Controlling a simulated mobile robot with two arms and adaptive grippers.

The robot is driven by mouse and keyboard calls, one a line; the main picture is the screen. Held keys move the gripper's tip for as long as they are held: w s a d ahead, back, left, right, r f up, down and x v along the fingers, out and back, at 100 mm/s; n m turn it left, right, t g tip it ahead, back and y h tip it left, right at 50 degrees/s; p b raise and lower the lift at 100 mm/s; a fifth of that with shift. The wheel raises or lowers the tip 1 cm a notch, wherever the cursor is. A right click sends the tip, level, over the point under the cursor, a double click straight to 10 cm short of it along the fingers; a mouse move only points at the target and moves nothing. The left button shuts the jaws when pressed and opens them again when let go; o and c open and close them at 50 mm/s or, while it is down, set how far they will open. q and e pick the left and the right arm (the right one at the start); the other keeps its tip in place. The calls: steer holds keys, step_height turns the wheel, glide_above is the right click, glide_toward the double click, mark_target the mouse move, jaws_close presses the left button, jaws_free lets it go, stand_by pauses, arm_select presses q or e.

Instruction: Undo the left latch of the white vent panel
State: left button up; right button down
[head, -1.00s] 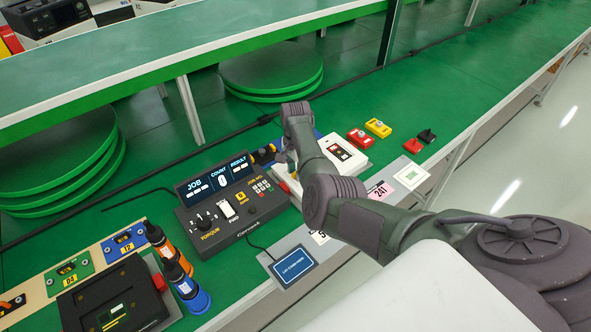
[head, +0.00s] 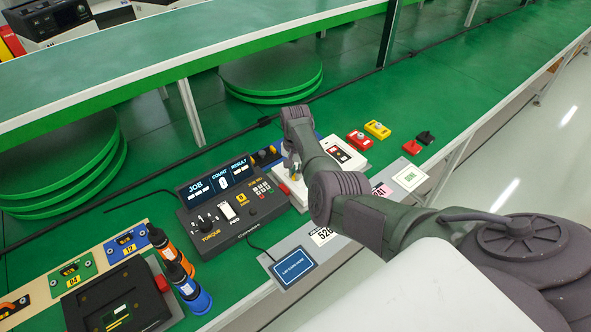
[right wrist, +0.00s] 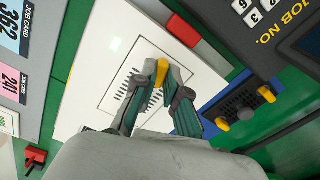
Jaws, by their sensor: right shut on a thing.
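The white vent panel (right wrist: 122,55) with dark slots lies on a white unit in the right wrist view. My right gripper (right wrist: 159,80) is shut on a yellow latch (right wrist: 162,70) at the edge of the slotted plate. The fingers hide part of the panel, so I cannot see another latch. In the head view the white unit (head: 356,163) stands on the green bench, and my right gripper (head: 291,163) reaches down onto its left part, covering much of the panel. My left gripper is in neither view.
A torque controller (head: 228,205) stands just left of the unit. A dark block with yellow knobs (right wrist: 242,108) sits beside the unit. Red (head: 358,139) and yellow (head: 377,129) blocks lie to the right. Cards line the front.

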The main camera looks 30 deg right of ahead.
steer(key=n, duration=0.2)
steer(key=shift+r+n+p, duration=0.1)
steer(key=shift+n+p, duration=0.3)
steer(key=n, duration=0.3)
steer(key=shift+n+p, duration=0.3)
steer(key=shift+p, duration=0.05)
steer(key=n, duration=0.3)
steer(key=shift+n, duration=0.3)
steer(key=shift+n+p, duration=0.35)
steer(key=shift+n, duration=1.65)
steer(key=c, duration=1.2)
jaws_free()
step_height(320, 180, up, 12)
